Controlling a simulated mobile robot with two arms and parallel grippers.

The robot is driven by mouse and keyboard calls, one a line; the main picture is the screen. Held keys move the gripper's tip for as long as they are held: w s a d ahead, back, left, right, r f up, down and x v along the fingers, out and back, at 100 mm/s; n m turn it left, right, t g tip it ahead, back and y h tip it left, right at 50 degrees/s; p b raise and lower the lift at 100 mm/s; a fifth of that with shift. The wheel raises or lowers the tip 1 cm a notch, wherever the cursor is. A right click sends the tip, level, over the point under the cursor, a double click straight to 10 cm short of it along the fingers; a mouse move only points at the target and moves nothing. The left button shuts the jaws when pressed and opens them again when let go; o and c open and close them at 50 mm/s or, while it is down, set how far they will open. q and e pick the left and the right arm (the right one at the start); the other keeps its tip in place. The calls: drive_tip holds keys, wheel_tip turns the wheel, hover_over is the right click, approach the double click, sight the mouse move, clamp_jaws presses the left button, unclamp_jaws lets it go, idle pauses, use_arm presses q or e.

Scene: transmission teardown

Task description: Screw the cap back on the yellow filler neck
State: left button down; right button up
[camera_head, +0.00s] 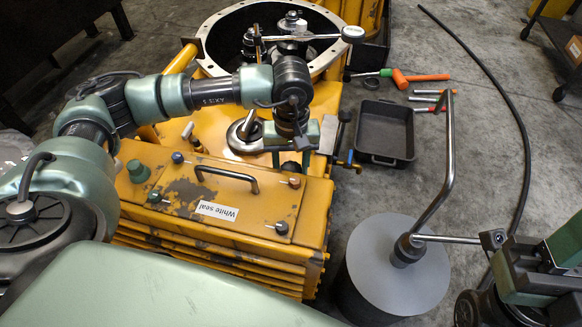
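The yellow transmission housing (225,131) fills the centre. I cannot single out the filler neck with certainty; a small white-topped fitting (187,130) stands on the left of the housing. A green round cap-like piece (138,171) sits on the lid at the left. My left gripper (291,162) points down over the right part of the housing, its two green fingers apart. A dark round piece shows low between them; I cannot tell whether it is held. My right gripper (508,248) is at the lower right edge, near a metal rod, its fingers unclear.
A lid with a handle (228,174) and a "White seal" label lies at the front. A grey drum (372,262) carries a tall bent metal bar (449,150). A black tray (386,132), orange-handled tools (415,78) and a black hose (510,88) lie on the floor.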

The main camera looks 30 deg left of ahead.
use_arm(q)
drive_tip(key=shift+w+r+m, duration=0.1)
drive_tip(key=shift+m, duration=0.5)
drive_tip(key=c, duration=0.6)
unclamp_jaws()
drive_tip(key=shift+r+p, duration=1.85)
drive_tip(key=shift+r, duration=1.1)
